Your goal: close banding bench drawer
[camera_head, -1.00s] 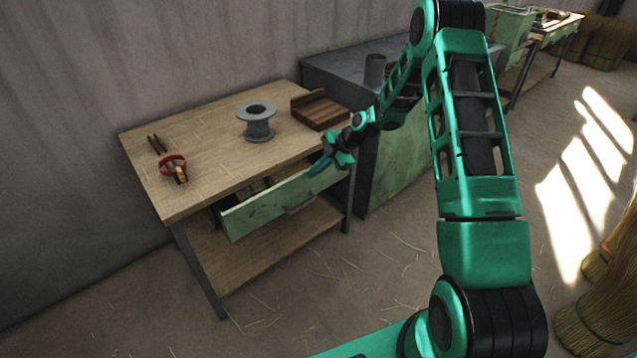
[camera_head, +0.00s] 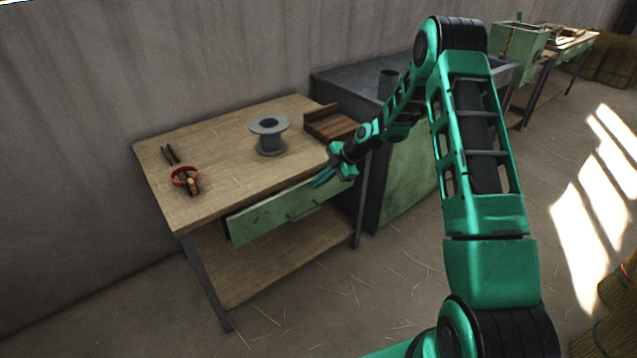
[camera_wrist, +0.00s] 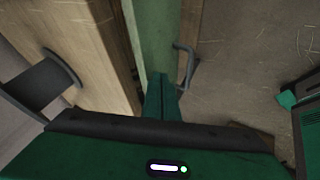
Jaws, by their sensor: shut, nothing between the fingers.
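The banding bench (camera_head: 222,158) is a wooden-topped table against the wall. Its pale green drawer (camera_head: 270,217) sits under the front edge with a grey bar handle (camera_head: 304,213). The drawer front stands slightly out from the bench edge, and little of its inside shows. My gripper (camera_head: 322,180) is shut and empty at the right end of the drawer front, near its top edge. In the wrist view the shut fingers (camera_wrist: 161,92) lie at the drawer front (camera_wrist: 158,40), beside the handle (camera_wrist: 186,66). I cannot tell whether they touch it.
A dark-topped green cabinet (camera_head: 400,185) stands close at the right. The straw-strewn floor in front is open.

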